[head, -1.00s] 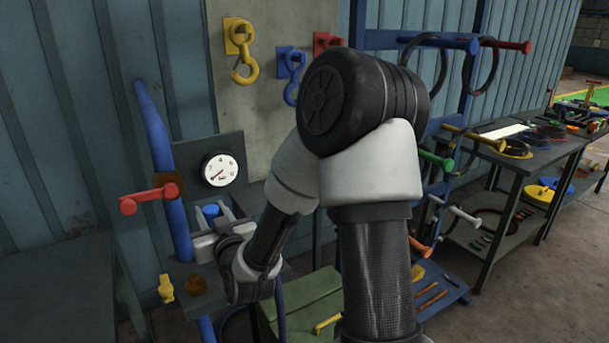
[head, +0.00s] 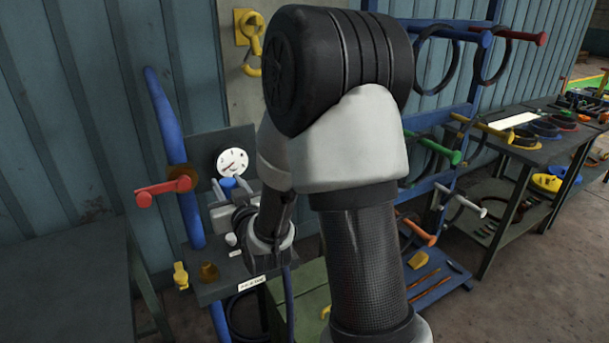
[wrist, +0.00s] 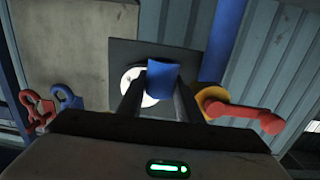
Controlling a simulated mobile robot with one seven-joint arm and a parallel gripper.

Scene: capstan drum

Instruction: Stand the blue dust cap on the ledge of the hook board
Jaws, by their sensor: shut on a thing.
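My gripper (wrist: 160,100) is shut on the blue dust cap (wrist: 163,76), which sticks out beyond the fingertips in the wrist view. In the head view the cap (head: 228,184) shows as a small blue patch just below the gauge, above my gripper (head: 225,197). The hook board (head: 236,85) is the pale panel behind my arm. Its yellow hook (head: 248,42) shows at the top. In the wrist view, the board (wrist: 75,50) is at left, with a red hook (wrist: 37,108) and a blue hook (wrist: 67,98). I cannot make out its ledge.
A round gauge (head: 232,163) on a dark plate is close behind the cap. A red-handled valve (head: 163,189) on a blue pipe (head: 190,205) stands to its left.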

